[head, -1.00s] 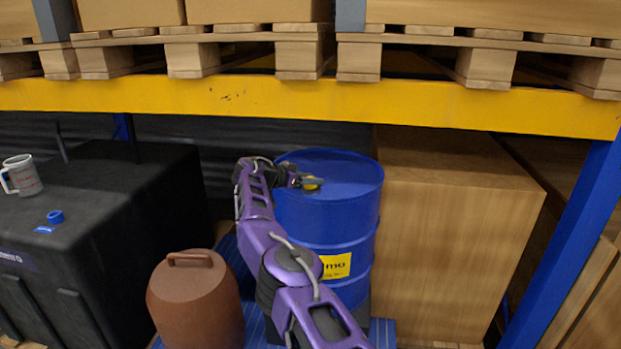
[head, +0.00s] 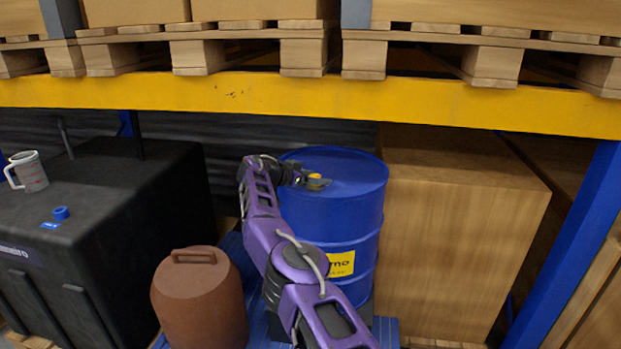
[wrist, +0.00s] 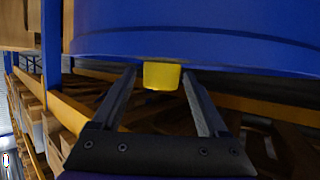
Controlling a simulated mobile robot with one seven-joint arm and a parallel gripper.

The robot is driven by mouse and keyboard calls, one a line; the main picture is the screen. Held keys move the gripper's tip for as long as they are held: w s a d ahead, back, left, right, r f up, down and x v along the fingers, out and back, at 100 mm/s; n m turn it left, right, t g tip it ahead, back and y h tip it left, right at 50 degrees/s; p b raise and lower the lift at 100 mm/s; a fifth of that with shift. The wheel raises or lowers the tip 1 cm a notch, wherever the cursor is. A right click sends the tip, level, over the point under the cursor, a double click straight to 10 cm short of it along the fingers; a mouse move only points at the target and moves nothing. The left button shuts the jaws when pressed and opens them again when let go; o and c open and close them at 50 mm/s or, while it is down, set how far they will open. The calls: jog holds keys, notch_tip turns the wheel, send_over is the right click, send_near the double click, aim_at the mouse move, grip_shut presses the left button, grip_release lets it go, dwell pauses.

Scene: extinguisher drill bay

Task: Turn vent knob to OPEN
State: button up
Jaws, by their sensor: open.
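A small yellow knob (head: 315,177) stands on top of the blue drum (head: 325,210), near the middle of its lid. No marking on the knob can be read. My gripper (head: 320,182) reaches in from the left, level with the knob, and partly covers it in the head view. In the wrist view, the yellow knob (wrist: 161,76) sits between the tips of my open gripper (wrist: 160,73). The blue drum (wrist: 190,40) fills the top of that view.
A brown jug (head: 200,300) stands left of the drum. A black tank (head: 130,200) at the left carries a small blue knob (head: 61,213) and a measuring cup (head: 30,172). A large wooden box (head: 460,230) is close on the right. A yellow shelf beam (head: 300,105) crosses above.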

jog(key=b+v, duration=0.2)
jog(key=v, duration=1.5)
jog(key=shift+s, duration=0.15)
jog(key=shift+a, duration=0.1)
